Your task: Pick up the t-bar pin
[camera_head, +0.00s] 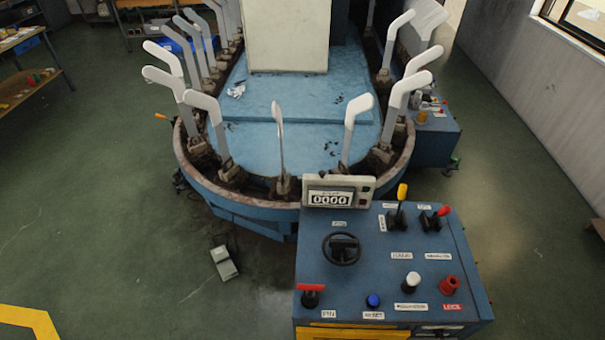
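The t-bar pin (311,291) has a red crossbar on a dark stem. It stands upright at the front left corner of the blue control console (440,270), just above a white label (328,314) that seems to read PIN. Nothing is touching it. Neither of my grippers shows in the head view.
The console also carries a black handwheel (342,249), a blue button (373,301), a white knob (412,281), a red knob (450,285), a yellow-topped lever (401,200) and a counter display (337,194). Behind stands the boarding machine with upright sock forms (350,125). A pedal (224,263) lies on open floor.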

